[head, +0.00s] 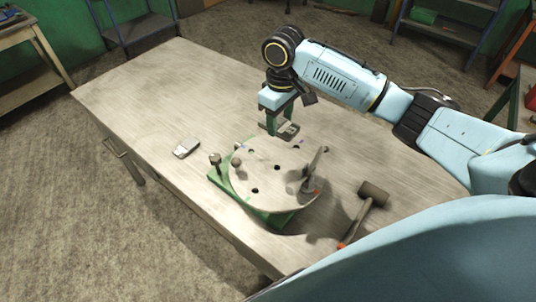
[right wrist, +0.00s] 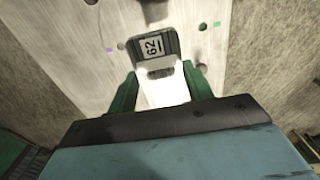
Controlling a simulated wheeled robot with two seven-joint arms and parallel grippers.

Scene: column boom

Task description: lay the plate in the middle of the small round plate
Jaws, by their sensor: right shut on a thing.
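My right gripper (head: 280,122) points down over the back edge of the round plate (head: 262,189). Its green fingers are shut on a small plate (head: 288,129), which has a dark end marked 62 and a bright metal part in the right wrist view (right wrist: 164,92). The held plate appears above the round plate's surface; the exact gap cannot be told. The round plate is pale metal with several dark holes and rests on a green base (head: 270,217). My left gripper is not in view.
An upright grey metal piece (head: 316,163) stands on the round plate's right side. A bolt-like knob (head: 215,159) stands at its left edge. A small metal block (head: 187,148) lies left on the table (head: 150,90). A mallet (head: 372,194) lies right. The table's back left is clear.

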